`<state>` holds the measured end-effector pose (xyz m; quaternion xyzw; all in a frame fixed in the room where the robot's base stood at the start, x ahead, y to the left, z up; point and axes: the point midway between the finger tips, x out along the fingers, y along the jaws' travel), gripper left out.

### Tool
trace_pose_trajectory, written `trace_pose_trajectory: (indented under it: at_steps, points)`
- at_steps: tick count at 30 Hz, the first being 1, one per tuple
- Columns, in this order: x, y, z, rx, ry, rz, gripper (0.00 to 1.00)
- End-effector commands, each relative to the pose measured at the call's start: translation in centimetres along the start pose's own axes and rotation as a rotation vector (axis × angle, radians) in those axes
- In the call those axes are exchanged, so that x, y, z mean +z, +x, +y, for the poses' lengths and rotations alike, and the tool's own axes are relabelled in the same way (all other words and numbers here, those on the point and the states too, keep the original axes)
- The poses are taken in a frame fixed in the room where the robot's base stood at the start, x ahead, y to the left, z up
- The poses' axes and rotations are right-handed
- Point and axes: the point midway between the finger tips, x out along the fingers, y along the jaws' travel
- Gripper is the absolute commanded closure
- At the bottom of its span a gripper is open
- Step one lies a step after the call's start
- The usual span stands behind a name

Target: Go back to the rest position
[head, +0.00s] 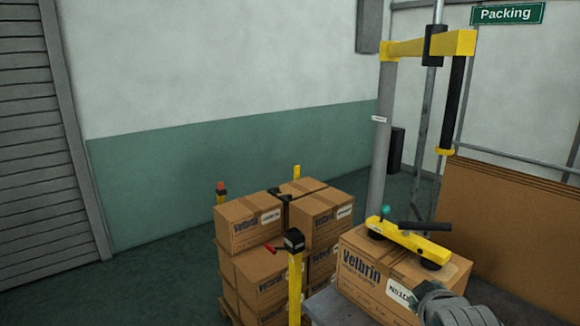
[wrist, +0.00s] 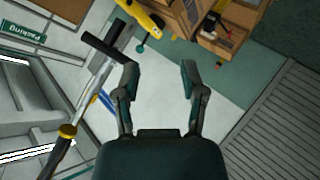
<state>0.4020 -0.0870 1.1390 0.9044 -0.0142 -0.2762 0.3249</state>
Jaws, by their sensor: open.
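My gripper (wrist: 160,72) is open and empty in the wrist view, its two dark fingers apart with only wall and floor behind them. In the head view, part of my arm shows at the bottom right, in front of a cardboard box (head: 365,285) marked Velbrin. A yellow lifting tool (head: 408,241) with a black handle and a green knob rests on top of that box. The tool also shows at the top of the wrist view (wrist: 142,18), beyond the fingers and apart from them.
A stack of Velbrin boxes (head: 262,280) stands left of the single box, with a yellow post (head: 295,285) in front. A grey column with a yellow arm (head: 430,46) rises behind. Brown panels (head: 515,220) stand at right. The floor at left (head: 150,290) is clear.

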Motion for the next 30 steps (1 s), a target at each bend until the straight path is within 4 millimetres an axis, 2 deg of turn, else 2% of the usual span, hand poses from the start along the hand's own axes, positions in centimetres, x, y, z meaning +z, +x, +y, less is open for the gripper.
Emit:
trace_pose_trajectory:
  at_steps: [9,12,15,18,30]
  points:
    - [2.8,-8.4,-7.7,-0.257,0.404,-0.291,0.46]
    - [3.7,-10.8,-9.7,-0.317,0.489,-0.379,0.46]
    - [4.4,-12.4,-10.8,-0.354,0.539,-0.440,0.46]
    - [4.7,-13.0,-11.3,-0.368,0.558,-0.468,0.46]
    - [4.7,-13.0,-11.3,-0.368,0.559,-0.470,0.46]
